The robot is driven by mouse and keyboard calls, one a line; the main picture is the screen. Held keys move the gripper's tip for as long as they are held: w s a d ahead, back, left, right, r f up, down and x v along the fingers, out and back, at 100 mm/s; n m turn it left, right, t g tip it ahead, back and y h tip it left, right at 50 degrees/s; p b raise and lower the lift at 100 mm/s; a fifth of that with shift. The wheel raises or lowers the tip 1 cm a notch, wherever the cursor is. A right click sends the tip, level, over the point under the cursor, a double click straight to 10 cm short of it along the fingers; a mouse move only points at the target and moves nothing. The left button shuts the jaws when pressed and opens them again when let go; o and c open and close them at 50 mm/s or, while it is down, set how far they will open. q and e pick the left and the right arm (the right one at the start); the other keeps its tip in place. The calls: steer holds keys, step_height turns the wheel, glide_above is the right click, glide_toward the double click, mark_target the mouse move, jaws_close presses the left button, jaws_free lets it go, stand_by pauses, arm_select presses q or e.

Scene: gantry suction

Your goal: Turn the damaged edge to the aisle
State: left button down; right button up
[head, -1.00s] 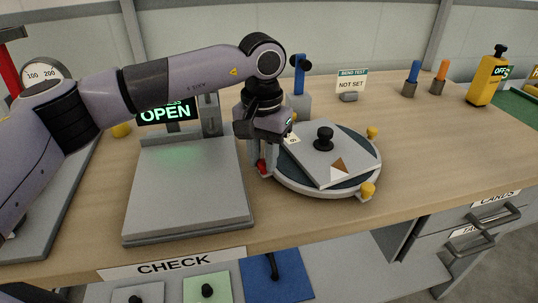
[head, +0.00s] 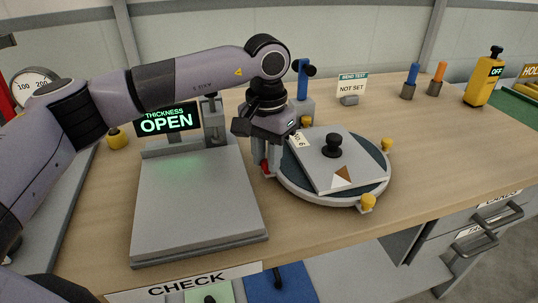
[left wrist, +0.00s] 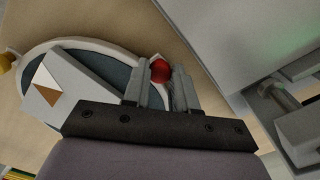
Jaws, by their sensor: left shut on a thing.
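A round turntable (head: 290,187) with a pale rim and dark top stands on the bench. A grey square plate (head: 315,162) with a black knob (head: 333,145) lies on it. A white and brown triangle mark (head: 342,177) sits at the plate's near edge, and a numbered label (head: 301,140) at its far left corner. My left gripper (head: 267,168) points down at the turntable's left rim, shut on a red knob (head: 266,167). The red knob also shows between the fingers in the left wrist view (left wrist: 160,71). My right gripper is out of view.
A thickness gauge (head: 195,205) with an OPEN display stands left, close to my gripper. Yellow knobs (head: 368,202) stick out around the turntable. A blue-handled device (head: 302,80) and a NOT SET sign (head: 352,85) stand behind.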

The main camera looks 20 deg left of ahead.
arm_select(q)
steer(key=shift+w+r, duration=0.1)
stand_by(0.3)
steer(key=c, duration=0.9)
jaws_free()
step_height(320, 180, up, 7)
steer(key=shift+r, duration=0.1)
